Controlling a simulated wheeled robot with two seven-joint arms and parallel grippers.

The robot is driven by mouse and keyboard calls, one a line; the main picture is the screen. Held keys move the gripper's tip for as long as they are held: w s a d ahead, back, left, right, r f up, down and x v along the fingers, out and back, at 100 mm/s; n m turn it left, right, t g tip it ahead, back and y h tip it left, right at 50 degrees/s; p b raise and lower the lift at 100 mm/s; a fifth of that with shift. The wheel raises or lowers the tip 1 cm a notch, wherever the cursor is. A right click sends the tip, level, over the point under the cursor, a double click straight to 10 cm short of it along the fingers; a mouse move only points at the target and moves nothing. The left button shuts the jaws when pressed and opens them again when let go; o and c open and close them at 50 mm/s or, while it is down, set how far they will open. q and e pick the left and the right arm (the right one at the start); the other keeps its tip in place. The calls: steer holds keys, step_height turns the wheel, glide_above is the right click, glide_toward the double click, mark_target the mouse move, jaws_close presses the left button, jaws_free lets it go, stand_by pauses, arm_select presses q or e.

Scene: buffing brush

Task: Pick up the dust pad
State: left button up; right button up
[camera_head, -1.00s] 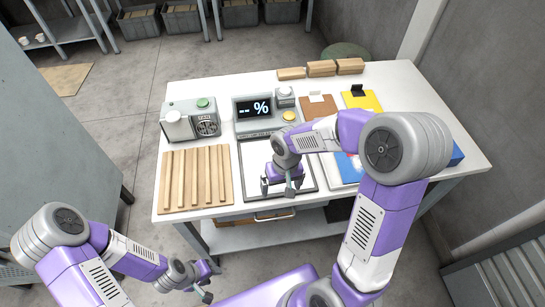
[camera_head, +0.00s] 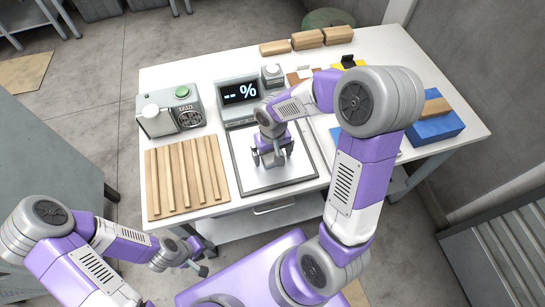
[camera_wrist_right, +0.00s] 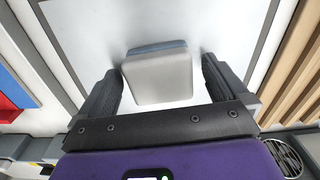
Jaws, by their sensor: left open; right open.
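A pale grey rounded block with a blue-grey layer, which looks like the dust pad (camera_wrist_right: 160,78), rests on the white plate of the dark-framed tray (camera_head: 296,172). In the right wrist view it lies between the two dark fingers of my right gripper (camera_wrist_right: 162,88), with a narrow gap at each side. In the head view my right gripper (camera_head: 272,158) points down over the middle of the tray and hides most of the pad. It is open. My left gripper (camera_head: 204,258) is open and empty, off the table's front edge.
A slatted wooden rack (camera_head: 186,177) is left of the tray. A grey device with a green button (camera_head: 170,112) and a display reading "-- %" (camera_head: 240,92) stand behind. A blue block (camera_head: 437,128) is at the right. Wooden blocks (camera_head: 307,40) line the back edge.

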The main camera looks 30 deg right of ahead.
steer(key=shift+f, duration=0.1)
steer(key=shift+c, duration=0.2)
steer(key=c, duration=1)
step_height(320, 180, up, 10)
steer(key=p, duration=0.3)
